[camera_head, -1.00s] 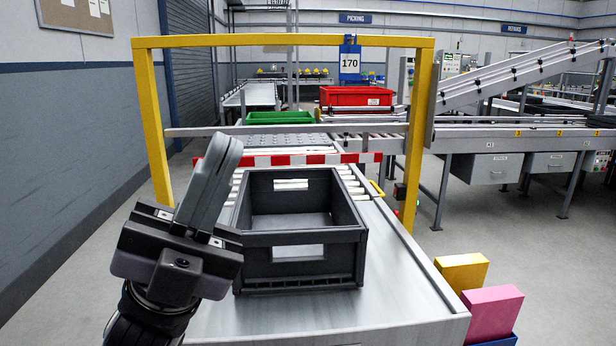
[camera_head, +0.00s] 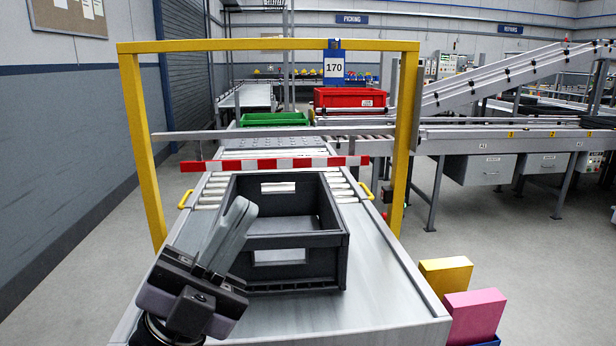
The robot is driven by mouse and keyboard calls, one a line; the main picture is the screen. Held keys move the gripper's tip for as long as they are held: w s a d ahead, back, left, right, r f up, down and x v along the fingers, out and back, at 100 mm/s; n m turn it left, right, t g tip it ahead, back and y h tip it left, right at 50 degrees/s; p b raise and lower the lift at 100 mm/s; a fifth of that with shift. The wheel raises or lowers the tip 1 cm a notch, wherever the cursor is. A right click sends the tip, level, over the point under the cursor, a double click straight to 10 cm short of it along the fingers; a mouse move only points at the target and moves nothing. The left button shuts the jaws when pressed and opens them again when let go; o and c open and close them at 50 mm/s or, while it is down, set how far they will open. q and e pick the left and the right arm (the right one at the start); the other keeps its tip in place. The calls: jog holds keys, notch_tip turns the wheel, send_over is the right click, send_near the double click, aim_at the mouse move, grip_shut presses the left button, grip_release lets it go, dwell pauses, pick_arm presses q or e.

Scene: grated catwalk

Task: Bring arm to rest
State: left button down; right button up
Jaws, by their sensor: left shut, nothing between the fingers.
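My left gripper (camera_head: 239,212) is at the lower left in the head view, its fingers pressed together and pointing up. Nothing shows between the fingers. It stands in front of the left side of a dark grey crate (camera_head: 295,283) and hides part of that side. I cannot tell whether it touches the crate. The crate looks empty and sits on the grey metal conveyor end (camera_head: 375,270). My right gripper does not show.
A yellow frame (camera_head: 270,45) with a 170 sign spans the conveyor, and a red-white bar (camera_head: 275,164) crosses behind the crate. Green (camera_head: 273,119) and red (camera_head: 350,98) crates stand beyond. Yellow (camera_head: 446,275) and pink (camera_head: 474,316) boxes are at lower right. Open floor lies to the right.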

pick_arm(q)
jog(key=w+a+f+n+t+y+p, duration=0.2)
jog(key=a+f+n+y+p, duration=0.15)
jog(key=f+n+y, duration=0.65)
jog(key=w+a+f+n+t+y+p, duration=0.2)
jog(key=a+f+n+t+y+p, duration=0.15)
jog(key=f+n+y, duration=0.65)
jog(key=s+a+f+n+g+y+p, duration=0.1)
jog(key=s+a+f+n+g+p, duration=0.1)
jog(key=s+f, duration=0.5)
jog(key=s+a+f+n+g+y+p, duration=0.1)
jog(key=s+a+f+n+g, duration=0.1)
jog(key=s+a+f+g, duration=0.2)
jog(key=s+f+g, duration=0.3)
jog(key=s+f, duration=0.1)
jog(key=f, duration=0.3)
jog(key=shift+f+y+p, duration=0.25)
jog(key=shift+y+p, duration=0.15)
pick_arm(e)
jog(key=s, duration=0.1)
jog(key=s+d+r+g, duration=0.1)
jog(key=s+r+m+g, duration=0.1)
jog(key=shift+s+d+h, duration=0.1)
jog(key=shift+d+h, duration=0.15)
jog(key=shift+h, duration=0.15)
